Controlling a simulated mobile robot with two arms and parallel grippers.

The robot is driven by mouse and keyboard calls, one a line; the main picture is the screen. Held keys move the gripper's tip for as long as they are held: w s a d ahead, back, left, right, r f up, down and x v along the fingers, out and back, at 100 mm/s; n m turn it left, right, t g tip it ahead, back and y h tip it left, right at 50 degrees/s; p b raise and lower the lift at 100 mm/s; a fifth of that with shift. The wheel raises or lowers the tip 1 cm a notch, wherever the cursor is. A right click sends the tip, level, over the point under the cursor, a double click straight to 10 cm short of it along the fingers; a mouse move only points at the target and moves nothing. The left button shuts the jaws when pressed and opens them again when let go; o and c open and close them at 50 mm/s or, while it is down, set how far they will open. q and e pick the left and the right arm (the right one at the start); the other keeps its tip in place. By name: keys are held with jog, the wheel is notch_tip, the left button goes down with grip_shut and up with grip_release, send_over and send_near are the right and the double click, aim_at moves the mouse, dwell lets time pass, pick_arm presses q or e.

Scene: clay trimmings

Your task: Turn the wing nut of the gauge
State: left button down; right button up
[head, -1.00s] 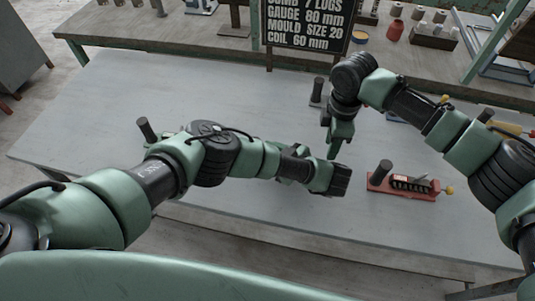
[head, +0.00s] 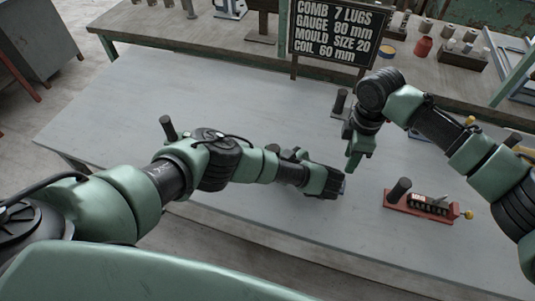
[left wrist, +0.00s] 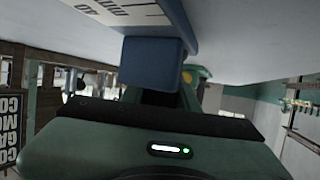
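In the left wrist view a blue block (left wrist: 152,64) and a white scale face with "mm" and "40" (left wrist: 125,12) show close up; they look like part of the gauge. The wing nut cannot be made out. My left gripper (head: 332,183) points right over the table in the head view, with dark fingers; whether it grips the blue block cannot be told. My right gripper (head: 355,160) points down over the table, right of and beyond the left one. Its fingers overlap from this side, so its opening is unclear.
A red comb tool (head: 393,206) with a black post and yellow knob lies at the right. A dark post (head: 167,127) stands behind my left arm. Another dark post (head: 340,100) stands by the sign (head: 336,33). The left table (head: 130,110) is mostly clear.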

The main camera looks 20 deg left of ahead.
jog(key=shift+c, duration=0.7)
